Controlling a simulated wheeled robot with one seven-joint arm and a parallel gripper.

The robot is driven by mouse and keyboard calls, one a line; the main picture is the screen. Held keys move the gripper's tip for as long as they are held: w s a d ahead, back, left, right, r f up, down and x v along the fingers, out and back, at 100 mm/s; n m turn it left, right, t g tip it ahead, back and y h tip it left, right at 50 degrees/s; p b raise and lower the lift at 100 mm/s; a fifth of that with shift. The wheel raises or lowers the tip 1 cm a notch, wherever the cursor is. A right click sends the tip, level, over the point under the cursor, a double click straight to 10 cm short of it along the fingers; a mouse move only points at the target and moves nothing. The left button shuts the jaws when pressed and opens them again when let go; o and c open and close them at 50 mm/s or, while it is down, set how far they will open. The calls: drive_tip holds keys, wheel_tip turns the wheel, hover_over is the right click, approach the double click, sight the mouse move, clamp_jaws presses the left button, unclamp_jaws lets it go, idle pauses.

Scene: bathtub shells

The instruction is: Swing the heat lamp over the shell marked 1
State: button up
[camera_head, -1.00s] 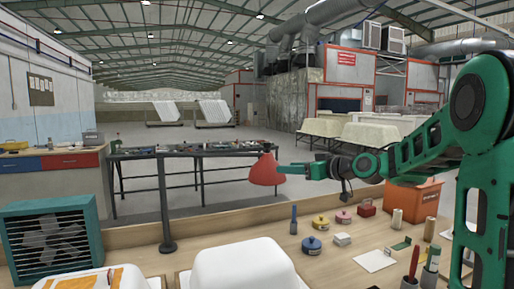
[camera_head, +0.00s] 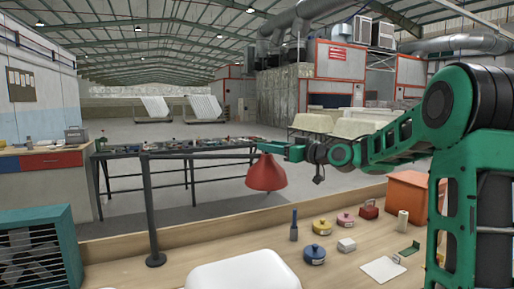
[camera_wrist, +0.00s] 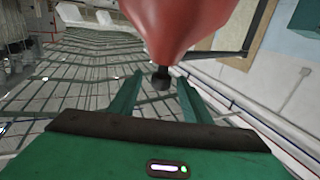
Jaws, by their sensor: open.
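The heat lamp has a red cone shade (camera_head: 266,175) hanging from a thin dark bar on a dark post (camera_head: 149,205). My gripper (camera_head: 271,147) is open at the top of the shade. In the wrist view, my fingers (camera_wrist: 158,95) stand on either side of a small black knob (camera_wrist: 161,78) beside the red shade (camera_wrist: 180,25); whether they touch it I cannot tell. A white shell (camera_head: 245,273) shows partly at the bottom edge of the head view, left of and nearer than the lamp. No number is visible on it.
A teal fan box (camera_head: 40,255) stands at the lower left. The wooden bench (camera_head: 195,248) holds a blue-handled tool (camera_head: 294,225), several small round tins, a white card (camera_head: 383,269) and an orange box (camera_head: 408,193). A dark table (camera_head: 125,178) stands behind the bar.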

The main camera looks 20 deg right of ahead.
drive_tip(key=x, duration=0.6)
drive_tip(key=shift+w+a, duration=0.15)
drive_tip(key=shift+a, duration=0.05)
clamp_jaws()
drive_tip(key=shift+d, duration=0.1)
